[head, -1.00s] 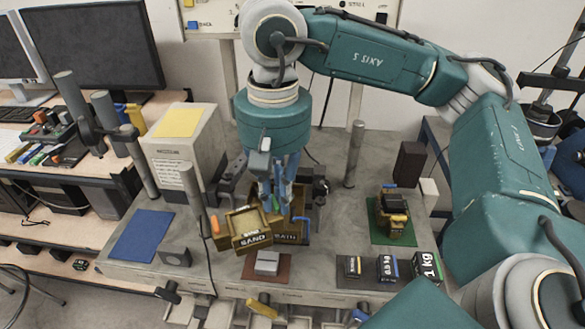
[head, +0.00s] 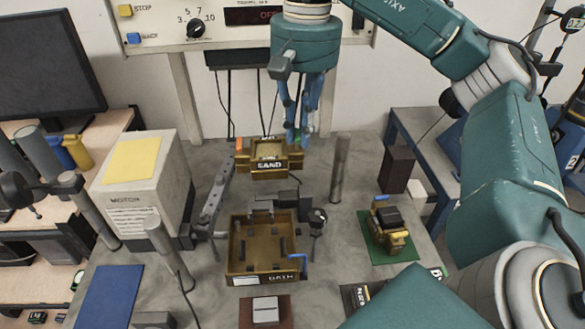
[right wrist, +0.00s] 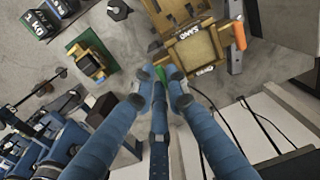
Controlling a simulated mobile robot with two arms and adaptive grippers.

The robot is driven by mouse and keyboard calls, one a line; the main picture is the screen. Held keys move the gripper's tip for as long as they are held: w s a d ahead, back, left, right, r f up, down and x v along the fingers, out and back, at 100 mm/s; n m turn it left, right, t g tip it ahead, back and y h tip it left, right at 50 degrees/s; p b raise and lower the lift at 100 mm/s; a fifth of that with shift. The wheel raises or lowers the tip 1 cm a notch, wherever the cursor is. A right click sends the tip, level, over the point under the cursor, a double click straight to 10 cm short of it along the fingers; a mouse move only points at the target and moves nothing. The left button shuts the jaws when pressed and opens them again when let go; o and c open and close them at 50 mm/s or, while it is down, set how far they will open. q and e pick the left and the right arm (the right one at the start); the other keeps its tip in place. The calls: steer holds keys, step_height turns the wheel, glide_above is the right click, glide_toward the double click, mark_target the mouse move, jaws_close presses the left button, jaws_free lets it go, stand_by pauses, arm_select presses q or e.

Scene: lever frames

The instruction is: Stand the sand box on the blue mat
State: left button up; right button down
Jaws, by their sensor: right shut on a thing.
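The sand box (head: 268,173), brown and labelled SAND, hangs near the back of the bench, roughly level, its tan contents showing. An orange tab (head: 239,144) stands at its left end. My right gripper (head: 297,138) is shut on its right end. In the right wrist view the fingers (right wrist: 160,82) close at a green tab (right wrist: 160,73) beside the sand box (right wrist: 180,24); the exact grip is partly hidden. The blue mat (head: 108,298) lies bare at the front left, partly cut off by the frame. My left gripper is not in view.
A larger open brown box (head: 236,236) stands mid-bench. A motor block (head: 150,190) and grey posts (head: 166,250) stand between it and the mat side. A green mat (head: 374,249) with a small machine lies right. A tall post (head: 340,170) stands near the gripper.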

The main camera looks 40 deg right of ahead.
steer(key=w+d+p, duration=0.1)
steer(key=w+d, duration=0.3)
steer(key=w, duration=0.3)
steer(key=shift+w+d+f+p, duration=0.15)
steer(key=shift+f+p, duration=0.55)
steer(key=shift+f, duration=3.75)
steer(key=shift+w+d+f+p, duration=0.1)
steer(key=shift+f+p, duration=0.6)
steer(key=shift+f, duration=3.7)
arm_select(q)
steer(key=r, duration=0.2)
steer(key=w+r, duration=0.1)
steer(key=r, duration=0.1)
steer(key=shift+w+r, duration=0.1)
arm_select(e)
steer(key=shift+f, duration=0.1)
steer(key=shift+f, duration=0.1)
